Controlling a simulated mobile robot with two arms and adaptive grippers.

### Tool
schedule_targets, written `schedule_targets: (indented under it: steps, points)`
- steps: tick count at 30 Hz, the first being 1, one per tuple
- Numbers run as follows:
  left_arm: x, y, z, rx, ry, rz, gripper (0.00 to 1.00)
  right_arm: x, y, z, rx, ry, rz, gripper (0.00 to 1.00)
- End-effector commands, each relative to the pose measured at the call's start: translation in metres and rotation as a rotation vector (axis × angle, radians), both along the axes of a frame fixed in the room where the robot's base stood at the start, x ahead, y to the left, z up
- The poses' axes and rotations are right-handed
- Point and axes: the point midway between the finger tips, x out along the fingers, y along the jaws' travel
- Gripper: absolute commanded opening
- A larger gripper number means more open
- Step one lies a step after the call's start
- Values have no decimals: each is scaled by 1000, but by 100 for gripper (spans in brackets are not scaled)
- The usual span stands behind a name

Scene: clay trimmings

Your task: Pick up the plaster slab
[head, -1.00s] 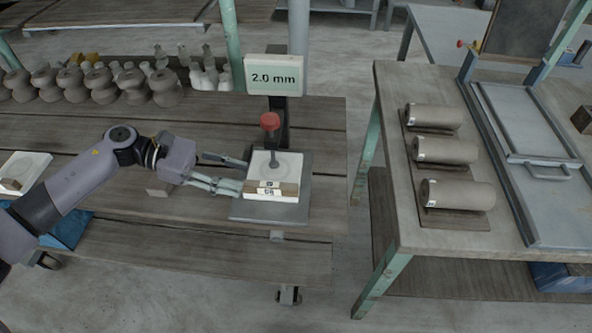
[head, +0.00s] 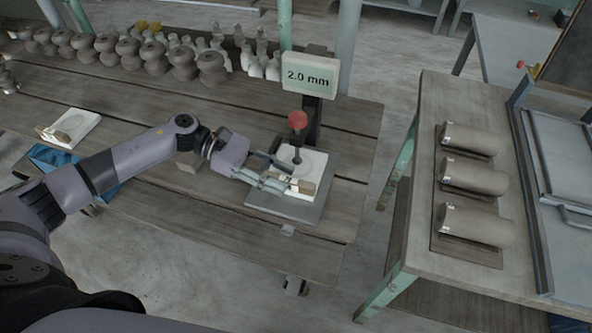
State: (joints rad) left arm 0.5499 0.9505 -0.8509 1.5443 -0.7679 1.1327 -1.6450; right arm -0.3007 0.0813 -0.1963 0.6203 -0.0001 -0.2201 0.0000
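A square white plaster slab (head: 313,160) lies on the grey base plate of the thickness gauge, under its red-knobbed plunger. A brown piece with a white label (head: 306,187) sits along the slab's front edge. My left gripper (head: 291,178) reaches in from the left. Its two fingers are apart, with their tips over the slab's left front part and by the labelled piece, partly hiding both. I cannot tell whether the tips touch them. A second white slab (head: 82,122) with a brown piece on it lies at the left of the bench. My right gripper is not in view.
The gauge (head: 297,122) has a "2.0 mm" display (head: 309,77) behind the slab. Several clay forms (head: 155,55) line the bench's back. A blue cloth (head: 45,158) lies at left. Several clay cylinders (head: 474,178) sit on the right table, across a floor gap.

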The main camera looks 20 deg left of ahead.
Motion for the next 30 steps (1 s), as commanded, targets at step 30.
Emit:
schedule_targets:
  steps: [30]
  points:
    - [1,-1,2,-2,-3,-1,0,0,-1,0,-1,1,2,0]
